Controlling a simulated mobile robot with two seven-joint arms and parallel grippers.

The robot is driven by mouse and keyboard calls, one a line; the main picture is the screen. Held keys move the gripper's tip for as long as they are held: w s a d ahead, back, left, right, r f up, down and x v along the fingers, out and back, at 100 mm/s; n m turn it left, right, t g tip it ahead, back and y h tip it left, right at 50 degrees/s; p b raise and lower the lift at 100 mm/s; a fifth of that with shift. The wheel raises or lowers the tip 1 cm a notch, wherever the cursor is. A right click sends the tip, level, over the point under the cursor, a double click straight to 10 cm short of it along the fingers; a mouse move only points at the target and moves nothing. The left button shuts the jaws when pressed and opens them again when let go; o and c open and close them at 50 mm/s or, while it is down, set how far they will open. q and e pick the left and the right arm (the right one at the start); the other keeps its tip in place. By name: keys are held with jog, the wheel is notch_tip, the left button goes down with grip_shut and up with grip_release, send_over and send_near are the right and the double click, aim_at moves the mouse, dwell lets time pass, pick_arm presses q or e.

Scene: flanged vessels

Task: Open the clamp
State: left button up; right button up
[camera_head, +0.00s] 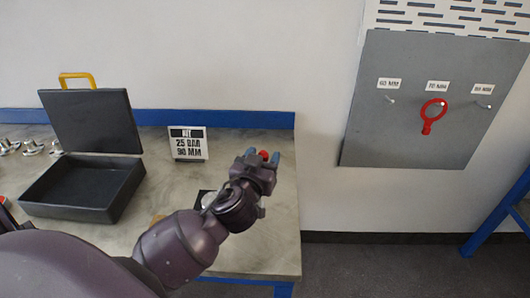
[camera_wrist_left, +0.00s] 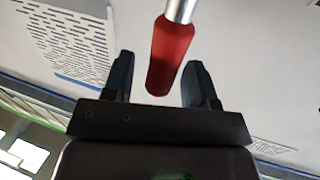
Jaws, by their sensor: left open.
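A red handle (camera_wrist_left: 172,55) on a silver shaft (camera_wrist_left: 182,10) shows in the left wrist view, between the two fingers of my left gripper (camera_wrist_left: 158,78). The gripper is open, with a gap visible on both sides of the handle. In the head view my left gripper (camera_head: 264,157) is above the right part of the workbench, and a bit of the red handle shows between its fingertips. The clamp body cannot be made out; my left arm covers much of that area. A pale round part (camera_head: 208,198) on a dark base shows beside my wrist. My right gripper is not in view.
An open black case (camera_head: 68,205) with a yellow handle (camera_head: 77,78) stands on the workbench (camera_head: 270,242) at left, near several metal fittings (camera_head: 32,147). A sign (camera_head: 188,144) reads "25 BAR 90 MM". A red ring (camera_head: 432,115) hangs on the grey wall panel (camera_head: 400,65).

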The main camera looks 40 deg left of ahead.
pick_arm(q)
jog(key=shift+x, duration=0.95)
grip_shut()
